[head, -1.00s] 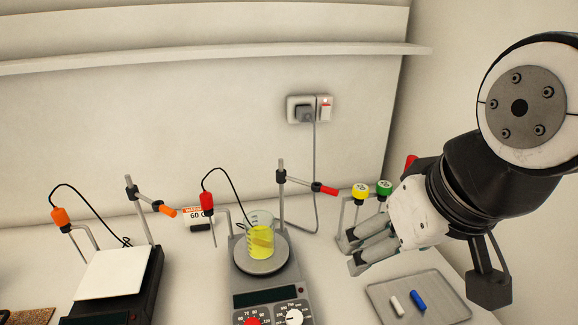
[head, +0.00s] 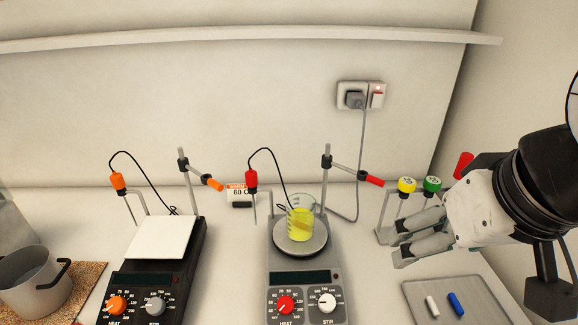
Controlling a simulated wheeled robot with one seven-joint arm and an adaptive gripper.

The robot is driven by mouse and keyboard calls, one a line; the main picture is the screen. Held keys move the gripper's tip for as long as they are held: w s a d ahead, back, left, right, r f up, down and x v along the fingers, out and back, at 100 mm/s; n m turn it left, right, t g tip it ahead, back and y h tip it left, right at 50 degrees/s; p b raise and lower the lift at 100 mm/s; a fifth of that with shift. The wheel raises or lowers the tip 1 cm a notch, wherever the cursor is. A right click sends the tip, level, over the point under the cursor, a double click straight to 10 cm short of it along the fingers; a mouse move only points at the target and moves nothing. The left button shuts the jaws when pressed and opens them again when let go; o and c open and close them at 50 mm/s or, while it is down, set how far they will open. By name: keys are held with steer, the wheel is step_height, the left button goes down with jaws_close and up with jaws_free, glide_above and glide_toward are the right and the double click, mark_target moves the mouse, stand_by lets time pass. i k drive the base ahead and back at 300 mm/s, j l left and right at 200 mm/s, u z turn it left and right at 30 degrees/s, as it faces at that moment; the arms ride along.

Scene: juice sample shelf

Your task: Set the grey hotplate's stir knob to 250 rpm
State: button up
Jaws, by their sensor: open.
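The grey hotplate (head: 310,262) stands in the middle of the bench in the head view. Its white stir knob (head: 327,303) is at the right of its front panel, beside a red heat knob (head: 286,305). The numbers around the stir knob are too small to read surely. A beaker of yellow liquid (head: 300,224) stands on its round plate. My gripper (head: 398,248) is open and empty, to the right of the hotplate and apart from it, pointing left.
A black hotplate (head: 190,262) with a white top stands at the left, beside a pot (head: 35,280) on a cork mat. Clamp rods rise behind both hotplates. Yellow-topped (head: 406,185) and green-topped (head: 432,184) items stand behind my gripper. A grey tray (head: 418,292) holds two small sticks.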

mark_target(327, 302)
steer(key=k+j, duration=0.1)
steer(key=j, duration=0.75)
steer(key=j+u, duration=0.1)
steer(key=j, duration=0.75)
steer(key=k, duration=0.05)
